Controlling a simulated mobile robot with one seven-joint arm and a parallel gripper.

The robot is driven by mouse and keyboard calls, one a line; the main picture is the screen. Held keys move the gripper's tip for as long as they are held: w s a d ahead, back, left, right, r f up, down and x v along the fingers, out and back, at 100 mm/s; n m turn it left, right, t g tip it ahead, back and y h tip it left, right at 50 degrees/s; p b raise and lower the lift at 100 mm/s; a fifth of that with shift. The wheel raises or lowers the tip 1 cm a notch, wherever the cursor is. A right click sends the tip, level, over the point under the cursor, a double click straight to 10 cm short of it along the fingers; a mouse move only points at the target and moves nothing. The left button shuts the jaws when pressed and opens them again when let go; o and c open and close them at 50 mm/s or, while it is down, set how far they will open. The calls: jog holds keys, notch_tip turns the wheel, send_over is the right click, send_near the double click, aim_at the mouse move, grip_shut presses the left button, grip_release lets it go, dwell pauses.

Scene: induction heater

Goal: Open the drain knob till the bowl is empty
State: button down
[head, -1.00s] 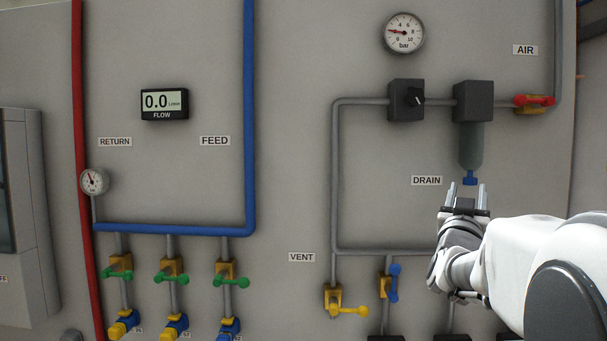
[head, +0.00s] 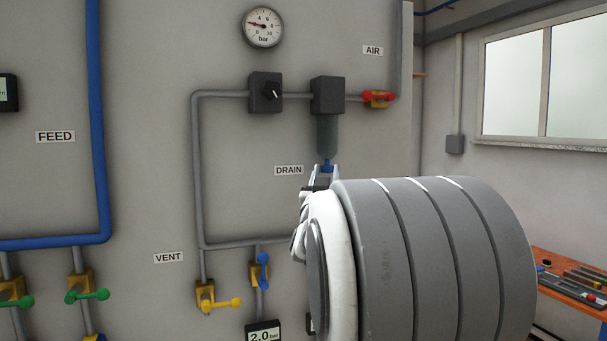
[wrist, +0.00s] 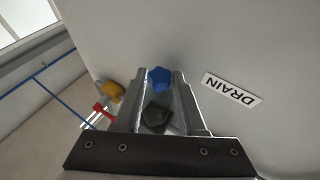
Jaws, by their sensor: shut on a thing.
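The drain knob (head: 327,164) is small and blue, at the bottom of the grey bowl (head: 327,136) under a black block (head: 328,95). My gripper (head: 325,172) reaches up from below, with its fingers on both sides of the knob. In the wrist view the blue knob (wrist: 159,78) sits between the fingertips of my gripper (wrist: 161,77), which is shut on it. My arm hides the area below and right of the knob. The liquid level in the bowl cannot be made out.
The DRAIN label (head: 288,170) is left of the knob. A black regulator (head: 265,92) and pressure gauge (head: 263,27) are at upper left, and a red-handled air valve (head: 378,97) is right of the block. A grey pipe (head: 198,170) runs down the left.

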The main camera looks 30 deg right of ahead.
jog(key=shift+f+n+t+y+b, duration=0.15)
jog(key=shift+n+t+y+b, duration=0.2)
jog(key=shift+b, duration=0.75)
jog(key=shift+d+n+t+y+b, duration=0.1)
jog(key=shift+n+t+y+b, duration=0.35)
jog(key=shift+t+y+b, duration=0.55)
jog(key=shift+r+g, duration=0.2)
jog(key=shift+g, duration=0.15)
jog(key=c, duration=0.8)
grip_release()
jog(key=shift+o, duration=0.2)
jog(key=shift+s, duration=0.1)
jog(key=shift+f+b, duration=0.15)
jog(key=shift+b, duration=0.15)
